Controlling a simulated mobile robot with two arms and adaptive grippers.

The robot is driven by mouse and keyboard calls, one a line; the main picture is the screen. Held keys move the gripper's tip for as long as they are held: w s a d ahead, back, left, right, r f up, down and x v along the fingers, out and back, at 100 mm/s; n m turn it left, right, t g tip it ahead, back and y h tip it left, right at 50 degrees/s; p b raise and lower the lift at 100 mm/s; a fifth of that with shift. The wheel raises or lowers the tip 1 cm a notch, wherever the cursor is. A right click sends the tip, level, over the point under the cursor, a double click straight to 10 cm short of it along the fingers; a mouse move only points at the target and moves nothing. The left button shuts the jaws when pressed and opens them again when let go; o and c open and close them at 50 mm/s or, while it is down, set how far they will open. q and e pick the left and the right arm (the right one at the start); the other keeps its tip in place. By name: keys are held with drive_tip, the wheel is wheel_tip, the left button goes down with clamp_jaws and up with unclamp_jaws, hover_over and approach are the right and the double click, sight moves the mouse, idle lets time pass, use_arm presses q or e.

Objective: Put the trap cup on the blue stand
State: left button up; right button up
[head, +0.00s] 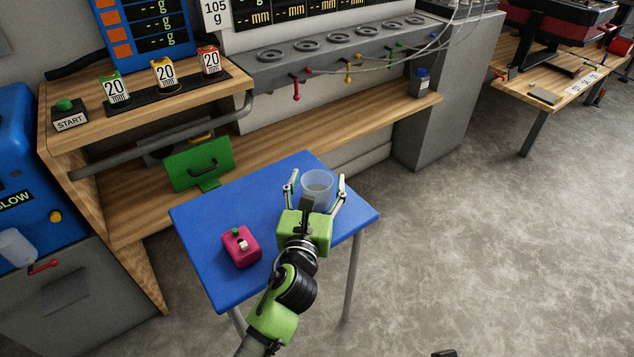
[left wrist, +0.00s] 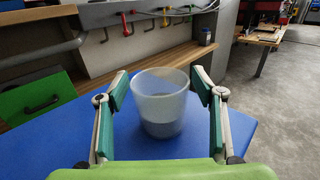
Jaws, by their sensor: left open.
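A translucent cup (head: 317,184) with some liquid in it stands upright on the blue stand (head: 205,229), a small blue-topped table, near its far right side. The cup also shows in the left wrist view (left wrist: 160,102), centred between the fingers. My left gripper (head: 316,180) is open, with one finger on each side of the cup. In the left wrist view, gaps show between the cup and both fingers. My right gripper is not in view.
A pink box (head: 241,246) with a green button sits on the blue top, left of my left gripper. A green panel with a handle (head: 198,162) stands behind the blue table. A long wooden bench (head: 340,130) runs along the back. Grey floor on the right is clear.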

use_arm(q)
drive_tip(key=shift+s, duration=0.4)
drive_tip(key=s, duration=0.3)
drive_tip(key=s+a, duration=0.1)
drive_tip(key=s, duration=0.3)
drive_tip(key=s+a+p, duration=0.1)
drive_tip(key=s, duration=0.3)
drive_tip(key=shift+r, duration=0.1)
idle(1.3)
